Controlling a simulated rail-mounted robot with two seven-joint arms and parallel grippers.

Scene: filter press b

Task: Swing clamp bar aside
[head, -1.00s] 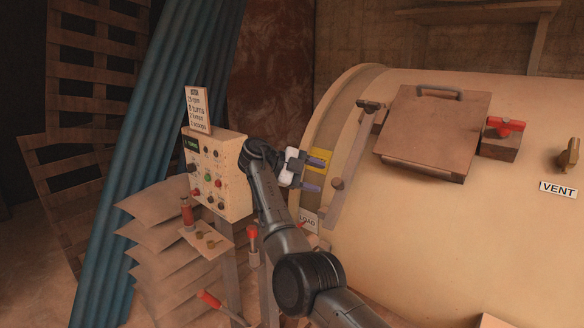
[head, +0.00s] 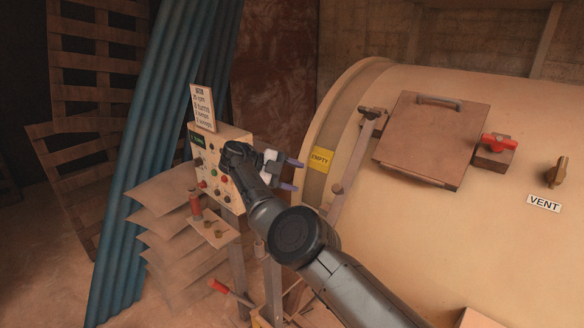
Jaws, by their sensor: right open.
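The clamp bar (head: 352,158) is a long, thin, tan bar on the big cream drum. It slants from a dark fitting near the hatch down to the left, with a round knob (head: 337,188) near its lower part. The brown square hatch (head: 425,142) with a grey handle lies shut to the right of the bar. My right gripper (head: 293,174) is open and empty, its two purple-grey fingers pointing right. It is left of the bar and apart from it, in front of the drum's left edge. My right arm hides the bar's lowest end. My left gripper is not in view.
A control panel (head: 207,168) with buttons and a sign stands close behind my right gripper.

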